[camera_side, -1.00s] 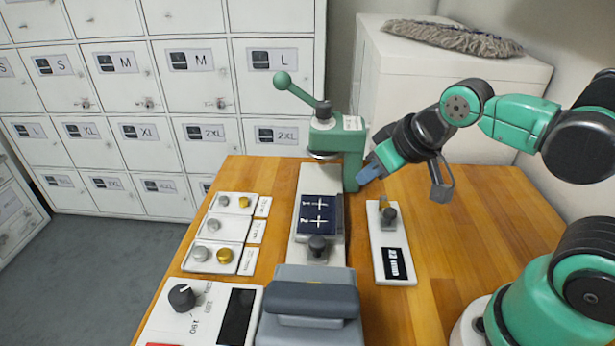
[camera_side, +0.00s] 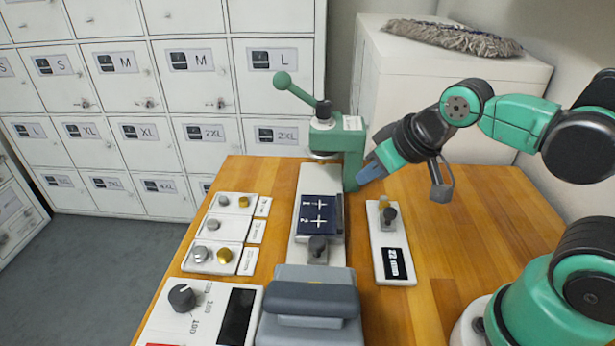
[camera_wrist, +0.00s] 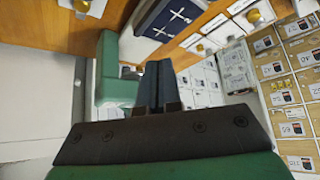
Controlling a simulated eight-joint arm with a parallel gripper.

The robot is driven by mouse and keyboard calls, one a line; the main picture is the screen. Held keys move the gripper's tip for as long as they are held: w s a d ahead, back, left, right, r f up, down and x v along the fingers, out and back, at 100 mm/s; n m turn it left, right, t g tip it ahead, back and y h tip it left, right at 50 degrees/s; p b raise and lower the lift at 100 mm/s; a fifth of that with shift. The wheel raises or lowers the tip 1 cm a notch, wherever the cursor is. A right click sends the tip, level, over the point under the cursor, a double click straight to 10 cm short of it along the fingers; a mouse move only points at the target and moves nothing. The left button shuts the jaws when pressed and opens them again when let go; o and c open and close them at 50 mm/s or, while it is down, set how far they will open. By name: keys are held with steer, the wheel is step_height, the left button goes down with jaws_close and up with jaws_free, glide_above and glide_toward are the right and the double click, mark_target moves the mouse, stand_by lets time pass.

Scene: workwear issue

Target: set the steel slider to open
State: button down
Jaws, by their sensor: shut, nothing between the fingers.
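The block also shows in the wrist view (camera_wrist: 170,22). My gripper (camera_side: 366,178) is shut and empty, at the right side of the press column; I cannot tell whether it touches. In the wrist view its dark blue fingers (camera_wrist: 158,80) are together, beside the green press (camera_wrist: 116,75).
A white plate (camera_side: 392,255) with a black knob and a 22 mm label lies right of the slide. Small trays (camera_side: 222,229) of brass and silver pieces lie left. A dial (camera_side: 182,297) and a grey-handled block (camera_side: 310,300) are in front. The tabletop at right is clear.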

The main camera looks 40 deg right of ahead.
mark_target(391, 210)
stand_by(0.4)
steer(key=c, duration=1.1)
jaws_free()
steer(key=o, duration=0.4)
steer(key=shift+d+f+g, duration=0.15)
steer(key=shift+d+g, duration=0.15)
steer(key=shift+c, duration=0.2)
steer(key=shift+o, duration=0.8)
steer(key=d+f+g, duration=0.1)
steer(key=d+g, duration=0.1)
steer(key=d+f+g, duration=0.2)
steer(key=d+g, duration=0.1)
steer(key=shift+s+d+f+g, duration=0.15)
steer(key=shift+d+f+g, duration=0.15)
steer(key=shift+s+d+f+g, duration=0.15)
steer(key=shift+d+f+g, duration=0.25)
steer(key=shift+g, duration=0.1)
steer(key=shift+f, duration=2.75)
jaws_close()
